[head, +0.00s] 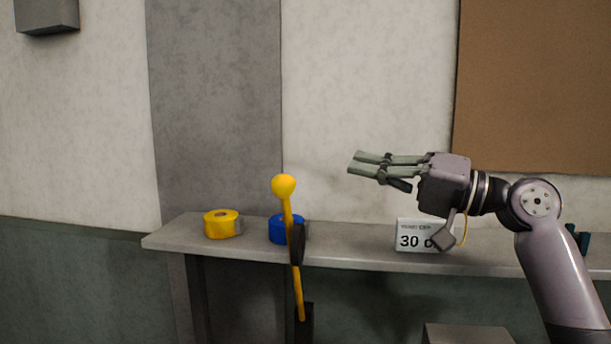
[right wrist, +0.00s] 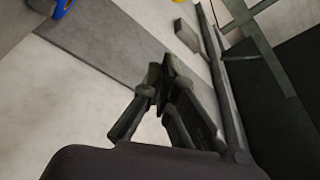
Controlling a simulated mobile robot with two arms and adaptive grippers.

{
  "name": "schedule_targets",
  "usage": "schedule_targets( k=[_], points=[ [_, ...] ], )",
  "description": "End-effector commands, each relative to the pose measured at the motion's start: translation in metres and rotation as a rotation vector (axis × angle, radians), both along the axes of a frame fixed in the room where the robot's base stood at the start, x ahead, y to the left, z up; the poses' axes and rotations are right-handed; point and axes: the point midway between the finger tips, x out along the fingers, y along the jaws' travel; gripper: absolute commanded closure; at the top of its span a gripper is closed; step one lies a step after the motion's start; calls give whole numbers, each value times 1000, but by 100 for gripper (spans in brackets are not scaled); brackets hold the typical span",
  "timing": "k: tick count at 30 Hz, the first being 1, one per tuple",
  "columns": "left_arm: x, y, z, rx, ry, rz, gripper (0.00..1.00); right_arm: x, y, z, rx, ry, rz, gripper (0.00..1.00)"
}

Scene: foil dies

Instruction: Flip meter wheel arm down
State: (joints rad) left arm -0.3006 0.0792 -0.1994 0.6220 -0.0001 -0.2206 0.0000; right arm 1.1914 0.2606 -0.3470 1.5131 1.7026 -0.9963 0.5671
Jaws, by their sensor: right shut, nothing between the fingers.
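The meter wheel arm (head: 287,207) is a yellow bar with a round yellow knob (head: 283,186) on top. It stands nearly upright in front of the shelf, with a black part around its middle and a dark piece at its lower end. My right gripper (head: 360,164) is to the right of the knob and a little higher, pointing left, apart from the arm. Its fingers are shut and empty; they also show in the right wrist view (right wrist: 165,78). My left gripper is not in view.
A grey shelf (head: 350,250) runs along the wall. On it are a yellow tape roll (head: 221,224), a blue roll (head: 277,230) behind the arm, and a white "30" sign (head: 408,239) partly behind my right wrist. A brown board (head: 540,80) hangs at right.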

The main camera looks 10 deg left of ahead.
Motion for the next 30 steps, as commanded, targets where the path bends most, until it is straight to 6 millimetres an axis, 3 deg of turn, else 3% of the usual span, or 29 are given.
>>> schedule_targets(
  k=[8,21,30],
  points=[
    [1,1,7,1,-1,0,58,2,10,4,-1,0,2,100],
    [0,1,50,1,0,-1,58,24,97,21,-1,3,3,100],
    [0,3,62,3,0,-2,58,-2,94,-1,-2,1,-1,100]
  ],
)
